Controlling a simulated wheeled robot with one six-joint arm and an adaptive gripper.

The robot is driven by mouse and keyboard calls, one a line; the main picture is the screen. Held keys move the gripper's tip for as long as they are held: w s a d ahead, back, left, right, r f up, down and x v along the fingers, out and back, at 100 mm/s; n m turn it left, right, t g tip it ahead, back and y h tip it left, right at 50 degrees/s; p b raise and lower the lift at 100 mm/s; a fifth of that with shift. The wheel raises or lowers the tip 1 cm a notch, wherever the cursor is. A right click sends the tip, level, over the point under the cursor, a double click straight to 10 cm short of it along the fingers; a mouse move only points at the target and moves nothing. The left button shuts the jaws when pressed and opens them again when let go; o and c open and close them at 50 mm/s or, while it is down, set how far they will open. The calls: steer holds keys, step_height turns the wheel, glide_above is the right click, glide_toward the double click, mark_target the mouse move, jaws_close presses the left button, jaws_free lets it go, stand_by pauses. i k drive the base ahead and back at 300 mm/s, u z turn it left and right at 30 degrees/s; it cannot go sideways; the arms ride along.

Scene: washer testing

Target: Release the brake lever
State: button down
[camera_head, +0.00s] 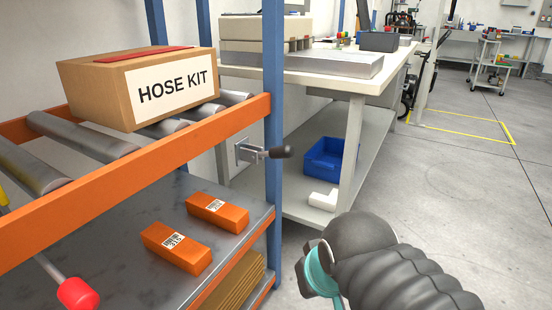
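A lever with a dark grip (280,152) sticks out to the right from a metal plate (243,151) at the blue post of the roller rack. Its grip lies roughly level. Another rod with a red knob (77,293) shows at the lower left; its other end is at the left picture edge. I cannot tell from a label which of them is the brake lever. My dark arm with a teal ring is at the lower right, apart from both. My gripper's fingers do not show.
A HOSE KIT box (140,86) sits on the rollers (88,137) behind an orange rail (150,160). Two orange packs (177,247) lie on the shelf below. A workbench (350,82) with a blue bin (326,158) stands behind. The floor at the right is clear.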

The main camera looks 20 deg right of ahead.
mark_target(284, 152)
steer(key=u, duration=1.05)
steer(key=k, duration=0.85)
steer(key=z, duration=0.75)
